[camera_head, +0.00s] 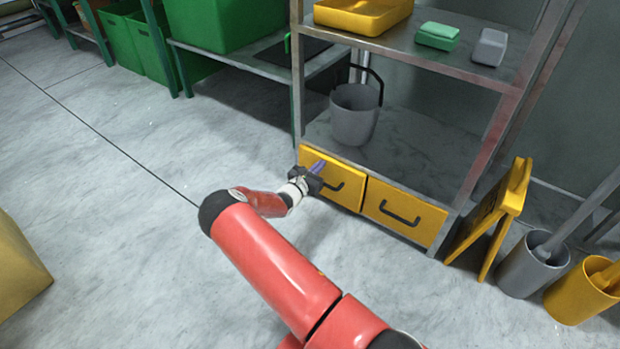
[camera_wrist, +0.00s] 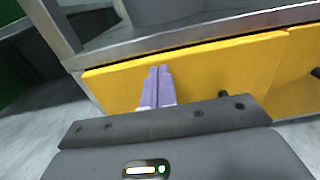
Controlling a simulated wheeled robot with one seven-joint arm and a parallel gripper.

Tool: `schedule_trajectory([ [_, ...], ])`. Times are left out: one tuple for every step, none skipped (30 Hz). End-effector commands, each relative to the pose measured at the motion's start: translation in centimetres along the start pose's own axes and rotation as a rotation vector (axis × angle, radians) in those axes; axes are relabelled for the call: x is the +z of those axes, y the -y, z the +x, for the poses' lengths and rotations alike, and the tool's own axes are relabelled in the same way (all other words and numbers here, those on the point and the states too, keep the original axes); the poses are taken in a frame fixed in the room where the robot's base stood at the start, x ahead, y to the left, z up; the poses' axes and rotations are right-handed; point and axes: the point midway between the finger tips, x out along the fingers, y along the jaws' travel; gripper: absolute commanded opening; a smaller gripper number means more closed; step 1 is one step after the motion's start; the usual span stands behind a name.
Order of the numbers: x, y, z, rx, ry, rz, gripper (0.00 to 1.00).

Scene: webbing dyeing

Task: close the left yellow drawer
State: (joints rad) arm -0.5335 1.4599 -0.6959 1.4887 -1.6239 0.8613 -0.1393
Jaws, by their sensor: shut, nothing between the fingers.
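The left yellow drawer (camera_head: 346,190) sits at the bottom of the metal shelf unit, with a dark handle on its front. Its front looks about level with the right yellow drawer (camera_head: 405,211); I cannot tell whether a small gap remains. My gripper (camera_head: 318,166) is shut and empty at the upper left part of the left drawer's front. In the wrist view, the two purple fingertips (camera_wrist: 160,72) lie together against or just before the yellow front (camera_wrist: 215,75). Contact cannot be told for certain. The left drawer's handle is mostly hidden by my gripper in the wrist view.
A grey bucket (camera_head: 355,113) stands on the shelf above the drawers. A yellow folding sign (camera_head: 500,210) and grey and yellow bins (camera_head: 530,265) stand to the right. The floor left of the drawers is clear.

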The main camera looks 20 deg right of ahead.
Motion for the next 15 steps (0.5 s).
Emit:
schedule_trajectory([
  [-0.1,0.0,0.6,-0.001,0.001,0.001,0.0],
  [-0.1,0.0,0.9,0.0,0.0,0.001,0.0],
  [-0.1,0.0,1.2,0.0,0.0,0.0,0.0],
  [-0.1,0.0,1.4,0.0,0.0,0.0,0.0],
  [-0.1,0.0,1.5,0.0,0.0,0.0,0.0],
  [-0.1,0.0,1.7,0.001,0.0,0.0,0.0],
  [0.0,0.0,1.8,0.001,0.0,0.0,0.0],
  [0.0,0.0,1.9,0.001,0.0,0.0,0.0],
  [0.0,0.0,2.0,0.001,0.0,0.0,0.0],
  [0.0,0.0,2.1,0.002,0.0,0.0,0.0],
  [0.1,-0.1,2.1,0.002,0.0,0.0,0.0],
  [0.1,-0.1,2.2,0.002,0.0,0.001,0.0],
  [0.1,-0.1,2.2,0.003,0.0,0.001,0.0],
  [0.1,-0.1,2.2,0.003,0.0,0.001,0.0],
  [0.1,-0.1,2.3,0.003,0.0,0.001,0.0],
])
